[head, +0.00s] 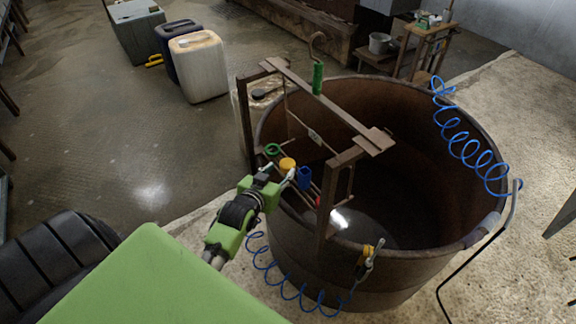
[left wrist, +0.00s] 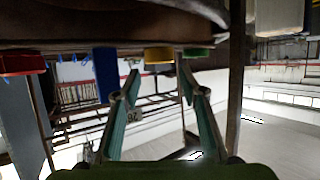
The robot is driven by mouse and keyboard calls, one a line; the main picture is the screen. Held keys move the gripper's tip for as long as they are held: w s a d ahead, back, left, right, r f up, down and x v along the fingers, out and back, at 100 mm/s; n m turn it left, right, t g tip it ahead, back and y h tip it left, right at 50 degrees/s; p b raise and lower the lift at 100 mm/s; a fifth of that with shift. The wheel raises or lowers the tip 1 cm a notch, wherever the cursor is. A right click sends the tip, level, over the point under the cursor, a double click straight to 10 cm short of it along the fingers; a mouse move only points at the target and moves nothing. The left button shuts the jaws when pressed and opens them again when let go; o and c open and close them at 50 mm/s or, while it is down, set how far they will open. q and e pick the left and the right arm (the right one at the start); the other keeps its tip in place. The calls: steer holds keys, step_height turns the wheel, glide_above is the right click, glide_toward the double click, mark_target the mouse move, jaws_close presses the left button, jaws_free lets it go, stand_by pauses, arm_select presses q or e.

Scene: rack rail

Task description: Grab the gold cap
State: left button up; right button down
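The gold cap (head: 287,164) is a small round yellow-orange piece on the rack at the tub's near left edge. It also shows in the left wrist view (left wrist: 159,55), between a blue piece (left wrist: 105,74) and a green piece (left wrist: 196,53). My left gripper (head: 280,175) is just in front of the cap, apart from it as far as I can tell. In the left wrist view its fingers (left wrist: 158,84) are spread with nothing between them, and the cap lies beyond the tips. My right gripper is in neither view.
A rusty round tub (head: 395,262) carries a brown rack frame (head: 322,108) with upright posts close to the gripper. A red piece (left wrist: 22,64) hangs left of the blue one. Blue coiled hoses (head: 462,148) hang at the tub. Jerrycans (head: 199,68) stand on the floor behind.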

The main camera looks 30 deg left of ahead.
mark_target(287, 165)
arm_select(q)
steer(key=shift+x, duration=2.65)
steer(key=shift+f, duration=0.15)
steer(key=shift+c, duration=0.4)
steer(key=c, duration=0.6)
